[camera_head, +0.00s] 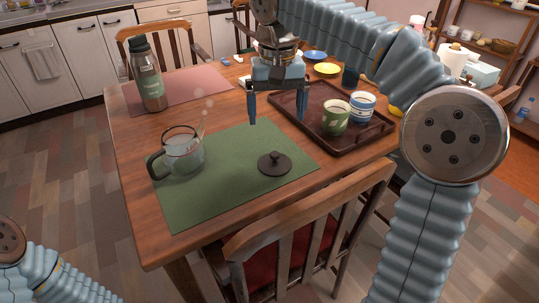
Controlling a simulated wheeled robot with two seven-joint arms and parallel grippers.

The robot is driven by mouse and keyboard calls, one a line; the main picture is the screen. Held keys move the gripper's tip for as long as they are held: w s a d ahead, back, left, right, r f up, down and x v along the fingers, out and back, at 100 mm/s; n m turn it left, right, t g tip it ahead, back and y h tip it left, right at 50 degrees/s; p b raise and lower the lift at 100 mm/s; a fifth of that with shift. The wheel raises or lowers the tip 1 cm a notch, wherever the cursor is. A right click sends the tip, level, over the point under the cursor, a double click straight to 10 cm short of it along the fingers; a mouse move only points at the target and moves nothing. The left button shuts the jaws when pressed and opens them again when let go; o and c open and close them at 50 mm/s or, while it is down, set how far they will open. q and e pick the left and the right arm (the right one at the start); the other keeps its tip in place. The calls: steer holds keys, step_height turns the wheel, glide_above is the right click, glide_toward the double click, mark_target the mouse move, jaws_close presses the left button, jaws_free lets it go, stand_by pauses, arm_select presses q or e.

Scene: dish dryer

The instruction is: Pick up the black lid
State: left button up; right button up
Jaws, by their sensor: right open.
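The black lid (274,164), round with a small knob on top, lies on the right part of the green placemat (206,207). My right gripper (277,119) is open and empty, pointing down above and behind the lid, apart from it. Its fingers hang over the far edge of the placemat and the tray's left side. My left arm shows only in part at the lower left corner, and its gripper is out of the picture.
A steaming glass pot (183,150) stands on the placemat left of the lid. A dark tray (306,114) holds a green cup (336,117) and a blue-white cup (362,106). A flask (149,77) stands on a pink mat. A chair (310,232) borders the table's near edge.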

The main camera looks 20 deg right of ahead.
steer(key=b, duration=0.1)
glide_above(275, 154)
step_height(275, 154, down, 6)
steer(key=shift+w+d+r, duration=0.1)
steer(key=shift+d+r, duration=0.05)
steer(key=shift+f+b, duration=0.4)
steer(key=shift+f, duration=2.75)
steer(key=c, duration=1.2)
